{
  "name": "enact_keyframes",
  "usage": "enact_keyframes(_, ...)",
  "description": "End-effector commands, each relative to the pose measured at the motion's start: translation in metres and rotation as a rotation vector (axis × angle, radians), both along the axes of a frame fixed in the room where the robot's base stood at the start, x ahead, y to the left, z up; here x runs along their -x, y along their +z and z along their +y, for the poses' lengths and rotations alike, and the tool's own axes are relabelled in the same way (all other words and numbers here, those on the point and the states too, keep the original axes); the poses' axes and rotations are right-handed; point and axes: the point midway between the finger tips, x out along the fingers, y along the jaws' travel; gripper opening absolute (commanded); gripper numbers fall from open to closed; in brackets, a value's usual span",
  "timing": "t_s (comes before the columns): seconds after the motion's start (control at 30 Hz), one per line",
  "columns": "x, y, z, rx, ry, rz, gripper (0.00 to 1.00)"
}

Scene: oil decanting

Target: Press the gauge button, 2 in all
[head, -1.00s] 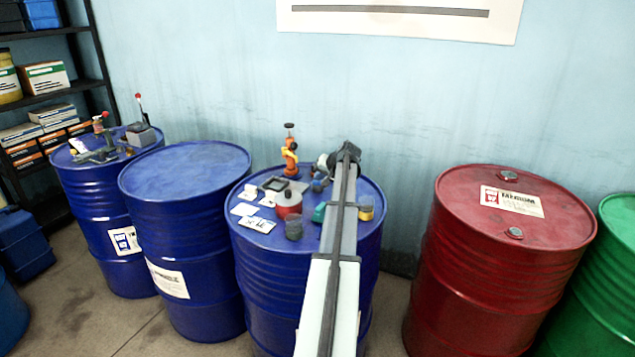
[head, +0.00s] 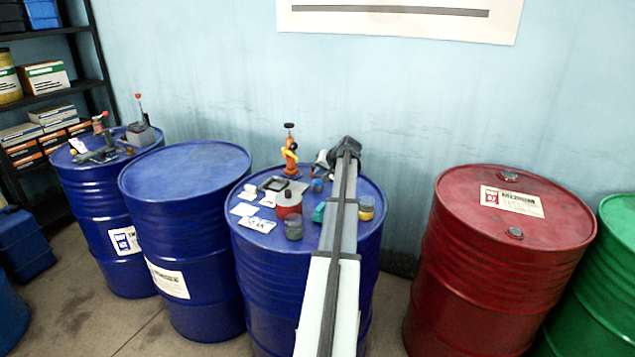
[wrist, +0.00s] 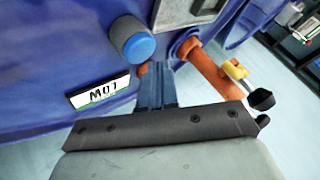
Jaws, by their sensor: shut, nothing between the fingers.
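A short grey cylinder with a round blue cap (wrist: 139,46) stands on the blue drum in the wrist view. A small blue cap also shows in the head view (head: 318,185), just left of my arm. No part is clearly marked as the gauge button. My gripper (wrist: 158,68) is shut and empty. In the wrist view its fingertips appear just below and right of the blue cap. I cannot tell whether they touch anything. In the head view my arm reaches over the drum, and the fingers are too small to make out.
An orange hand pump (head: 290,155) stands at the drum's back; it also shows right of my fingers in the wrist view (wrist: 212,72).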

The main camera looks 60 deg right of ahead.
Motion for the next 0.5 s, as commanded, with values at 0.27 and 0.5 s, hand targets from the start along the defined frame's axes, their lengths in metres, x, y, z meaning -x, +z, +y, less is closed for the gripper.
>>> enact_keyframes(0.27, 0.0, 0.01, -0.001, 0.001, -0.001, 0.0, 0.0)
enact_keyframes(0.5, 0.0, 0.029, -0.001, 0.001, 0.0, 0.0, 0.0)
